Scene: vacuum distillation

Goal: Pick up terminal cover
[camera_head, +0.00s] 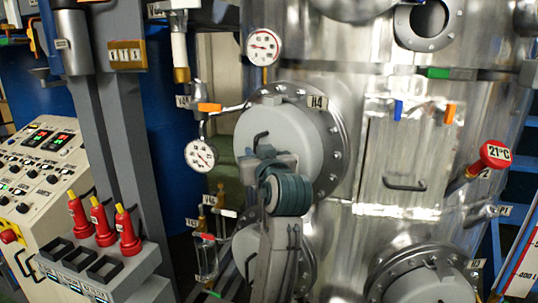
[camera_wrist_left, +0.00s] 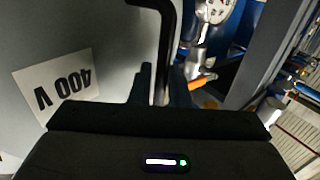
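The terminal cover (camera_head: 284,128) is a round, light-grey cap on the steel vessel, beside an "H4" tag, with a black handle (camera_head: 260,138) on its face. In the left wrist view, a grey face (camera_wrist_left: 85,40) with an upside-down "400 V" label fills the left side, and the black handle (camera_wrist_left: 163,50) runs down between my fingers. My left gripper (camera_head: 262,152) is at the handle in front of the cover; it also shows in the left wrist view (camera_wrist_left: 163,88). Whether the fingers press on the handle is unclear. My right gripper is not in view.
Two gauges (camera_head: 264,47) (camera_head: 200,156) and an orange-handled valve (camera_head: 209,107) are close left of the cover. A hatch with a handle (camera_head: 405,184) is to its right. Red-topped items (camera_head: 126,228) stand in a grey rack at lower left, beside a control panel (camera_head: 38,165).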

